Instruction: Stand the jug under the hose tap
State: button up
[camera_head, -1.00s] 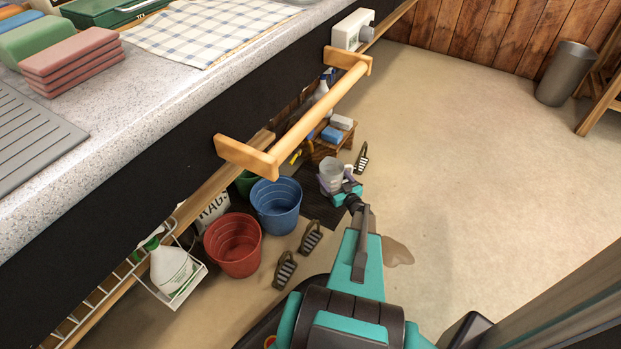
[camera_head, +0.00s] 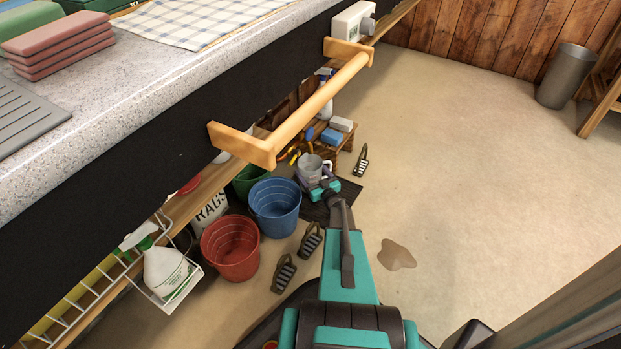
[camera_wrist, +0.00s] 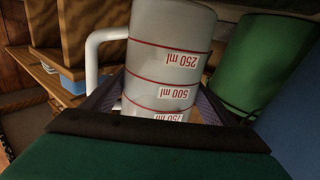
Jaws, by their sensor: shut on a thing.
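The jug (camera_head: 308,168) is a pale grey measuring jug with a handle, low down by the counter's underside. My gripper (camera_head: 322,186) is shut on it. In the wrist view the jug (camera_wrist: 172,60) fills the middle, with red lines and ml marks that read upside down, and its white handle to the left. The fingers of my gripper (camera_wrist: 160,98) press on both sides of its body. I cannot make out the hose tap; the counter and its rail hide much of the space below. Whether the jug touches anything beneath it is hidden.
A blue bucket (camera_head: 274,206), a red bucket (camera_head: 231,248) and a green bucket (camera_head: 249,180) stand left of the jug. A small wooden stool (camera_head: 347,141) with sponges stands behind it. A wooden rail (camera_head: 316,106) juts from the counter.

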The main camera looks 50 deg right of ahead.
aim_at(316, 183)
jog(key=shift+f+b, duration=1)
jog(key=shift+f, duration=0.75)
jog(key=shift+f, duration=0.1)
jog(key=o, duration=1.1)
jog(key=shift+r, duration=0.2)
jog(key=shift+p+v, duration=0.35)
jog(key=shift+v, duration=0.4)
jog(key=p+v, duration=0.1)
jog(key=v, duration=0.3)
jog(key=shift+s+r+p, duration=0.1)
jog(key=shift+s+p, duration=0.1)
jog(key=shift+p, duration=0.15)
jog(key=shift+v, duration=0.85)
